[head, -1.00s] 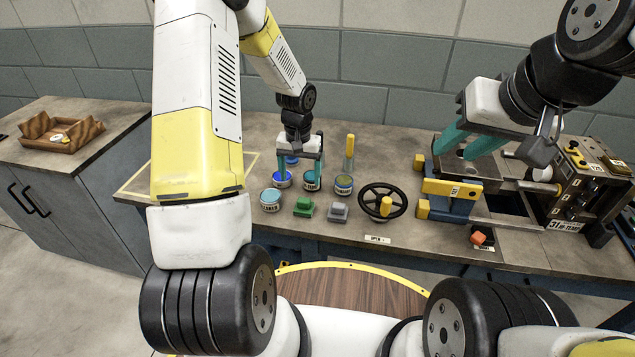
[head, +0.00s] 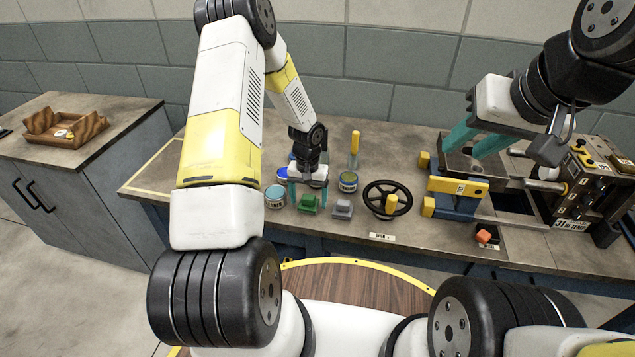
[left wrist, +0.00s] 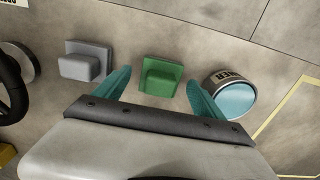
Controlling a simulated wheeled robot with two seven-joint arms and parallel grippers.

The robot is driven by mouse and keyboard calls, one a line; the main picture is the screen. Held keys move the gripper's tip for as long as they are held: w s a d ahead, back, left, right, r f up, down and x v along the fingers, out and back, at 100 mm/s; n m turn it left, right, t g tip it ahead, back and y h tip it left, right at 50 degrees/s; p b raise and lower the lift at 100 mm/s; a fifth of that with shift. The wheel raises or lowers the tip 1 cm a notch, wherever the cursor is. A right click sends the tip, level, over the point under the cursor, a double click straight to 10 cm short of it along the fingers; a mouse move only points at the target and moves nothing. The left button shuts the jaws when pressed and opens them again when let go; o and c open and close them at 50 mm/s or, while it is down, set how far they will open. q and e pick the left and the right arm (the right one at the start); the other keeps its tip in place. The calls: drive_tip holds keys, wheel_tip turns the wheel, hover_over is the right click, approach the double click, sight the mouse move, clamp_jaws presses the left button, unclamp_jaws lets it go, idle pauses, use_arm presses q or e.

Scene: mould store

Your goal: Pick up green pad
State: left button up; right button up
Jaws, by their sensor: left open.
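The green pad (head: 309,203) is a small block with a raised grip on a flat base, lying on the bench. It also shows in the left wrist view (left wrist: 160,77). My left gripper (head: 308,192) is open above and just behind it. In the left wrist view the teal fingers (left wrist: 160,85) stand on either side of the pad, with gaps on both sides. Whether the fingertips are down at pad height is hard to tell. My right gripper (head: 475,145) is open over the vise area at the right.
A grey pad (head: 342,209) sits right of the green one, and a light-blue-topped tin (head: 275,198) sits left. A wooden tray (head: 64,140) rests on the left cabinet.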

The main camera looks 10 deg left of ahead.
sight(309, 197)
use_arm(q)
drive_tip(key=c, duration=1.5)
drive_tip(key=shift+o, duration=0.2)
drive_tip(key=shift+r, duration=0.1)
drive_tip(key=shift+r, duration=0.75)
wheel_tip(309, 197, up, 2)
drive_tip(key=shift+s+d+r, duration=0.1)
drive_tip(key=shift+s, duration=0.05)
drive_tip(key=s+d, duration=0.2)
drive_tip(key=s, duration=0.2)
drive_tip(key=s+d, duration=0.2)
drive_tip(key=s, duration=0.3)
drive_tip(key=s+d+r, duration=0.1)
drive_tip(key=s, duration=0.4)
drive_tip(key=shift+s+d+r, duration=0.1)
drive_tip(key=shift+s+d, duration=0.15)
drive_tip(key=shift+d, duration=0.15)
